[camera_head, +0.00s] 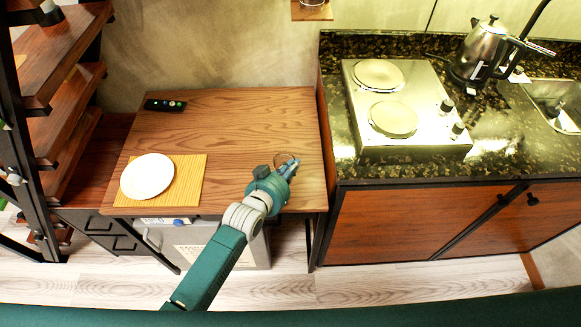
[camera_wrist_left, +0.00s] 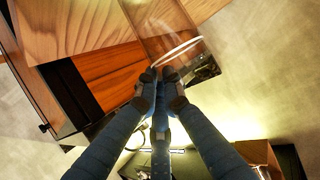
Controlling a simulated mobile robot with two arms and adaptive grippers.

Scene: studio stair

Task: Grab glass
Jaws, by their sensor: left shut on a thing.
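A clear glass (camera_head: 284,158) stands out faintly at the right part of the wooden table, at the tips of my left gripper (camera_head: 288,168). My left gripper is shut on the glass. In the left wrist view the transparent glass (camera_wrist_left: 160,25) shows with a pale curved rim just beyond the fingers (camera_wrist_left: 164,76), which pinch near that rim. I cannot tell whether the glass touches the table. My right gripper is not in view.
The wooden table (camera_head: 230,118) carries a white plate (camera_head: 147,176) on a yellow mat (camera_head: 190,178) and a dark remote (camera_head: 165,105). Its middle is clear. At right, a granite counter (camera_head: 490,135) holds a double hot plate (camera_head: 408,82) and a kettle (camera_head: 485,50). Wooden stairs (camera_head: 50,115) rise at left.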

